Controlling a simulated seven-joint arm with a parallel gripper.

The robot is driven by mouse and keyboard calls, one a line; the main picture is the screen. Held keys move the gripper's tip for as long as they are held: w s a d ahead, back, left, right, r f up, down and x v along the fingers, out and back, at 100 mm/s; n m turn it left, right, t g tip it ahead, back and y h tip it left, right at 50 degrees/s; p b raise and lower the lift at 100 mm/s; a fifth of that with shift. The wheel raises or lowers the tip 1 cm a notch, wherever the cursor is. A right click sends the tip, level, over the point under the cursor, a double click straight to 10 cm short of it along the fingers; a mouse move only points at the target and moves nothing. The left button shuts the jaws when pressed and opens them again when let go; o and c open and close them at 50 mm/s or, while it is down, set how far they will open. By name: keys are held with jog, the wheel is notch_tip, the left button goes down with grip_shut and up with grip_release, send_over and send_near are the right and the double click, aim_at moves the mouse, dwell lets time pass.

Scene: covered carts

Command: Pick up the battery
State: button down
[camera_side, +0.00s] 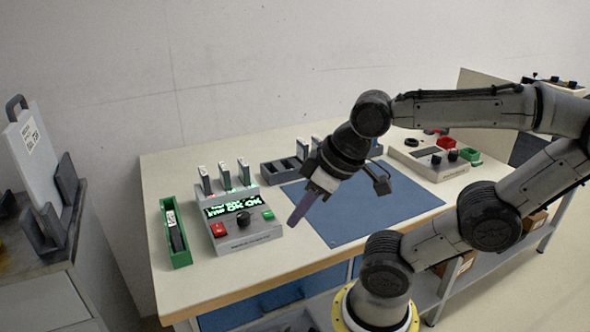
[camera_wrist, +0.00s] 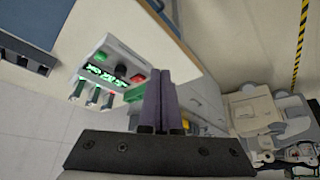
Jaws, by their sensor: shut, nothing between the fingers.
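Three slim upright pieces with pale tops, which look like batteries (camera_side: 225,177), stand in a row at the back of a grey charger-like device (camera_side: 246,232). The device has a lit green display, a red button, a green button and a black knob. In the wrist view the batteries (camera_wrist: 92,98) and the device (camera_wrist: 122,57) lie left of my fingers. My gripper (camera_side: 292,222) has purple fingers, shut and empty, pointing down above the bench, right of the device and apart from it. The shut fingers also show in the wrist view (camera_wrist: 158,75).
A green tray (camera_side: 178,262) holding a dark labelled piece stands left of the device. A dark slotted rack (camera_side: 272,172) with more upright pieces is behind the blue mat (camera_side: 385,222). Another control box (camera_side: 428,160) sits at the right. The mat is mostly clear.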

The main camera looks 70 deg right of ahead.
jog(key=c, duration=0.7)
grip_release()
